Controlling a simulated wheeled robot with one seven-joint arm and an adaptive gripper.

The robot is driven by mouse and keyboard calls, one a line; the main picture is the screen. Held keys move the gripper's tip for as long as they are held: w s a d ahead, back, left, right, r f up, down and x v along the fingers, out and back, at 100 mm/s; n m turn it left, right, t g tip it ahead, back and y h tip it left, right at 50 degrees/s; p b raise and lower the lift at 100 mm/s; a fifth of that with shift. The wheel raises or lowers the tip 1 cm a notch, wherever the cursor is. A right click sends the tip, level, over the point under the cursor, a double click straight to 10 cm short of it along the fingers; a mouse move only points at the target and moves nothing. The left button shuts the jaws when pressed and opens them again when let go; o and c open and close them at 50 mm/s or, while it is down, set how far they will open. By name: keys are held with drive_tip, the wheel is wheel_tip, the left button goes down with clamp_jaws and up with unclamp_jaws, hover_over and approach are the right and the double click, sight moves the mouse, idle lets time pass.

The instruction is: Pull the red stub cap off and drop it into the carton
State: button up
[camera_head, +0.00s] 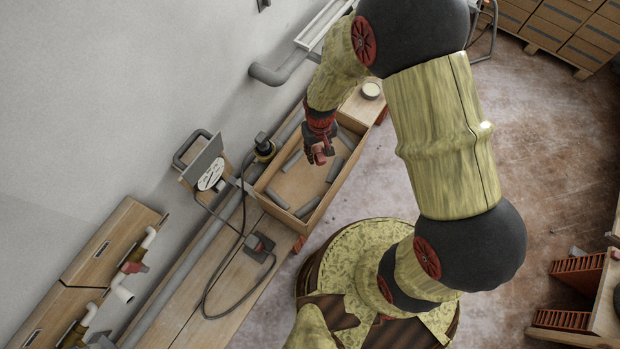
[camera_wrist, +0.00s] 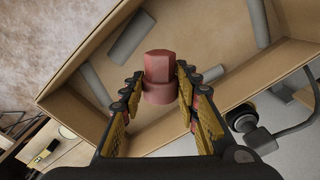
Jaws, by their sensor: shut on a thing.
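The red stub cap (camera_wrist: 160,72) is held between the two fingers of my gripper (camera_wrist: 157,95) in the wrist view. My gripper is shut on it. In the head view my gripper (camera_head: 319,152) hangs over the open carton (camera_head: 262,186), with a bit of the red cap (camera_head: 320,158) showing at its tip. The carton (camera_wrist: 75,108) lies below the cap in the wrist view, and the cap is apart from its floor. Several grey pipe pieces (camera_head: 293,161) lie inside the carton. The height of the cap above the carton cannot be told exactly.
A grey power unit with a cable (camera_head: 259,247) lies on the wooden bench (camera_head: 205,300) beside the carton. A panel with a white disc (camera_head: 210,174) stands left of the carton. A round tin (camera_head: 371,90) sits behind the carton.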

drive_tip(key=shift+f, duration=0.1)
drive_tip(key=o, duration=1.4)
drive_tip(key=shift+c, duration=0.2)
wheel_tip(320, 180, up, 12)
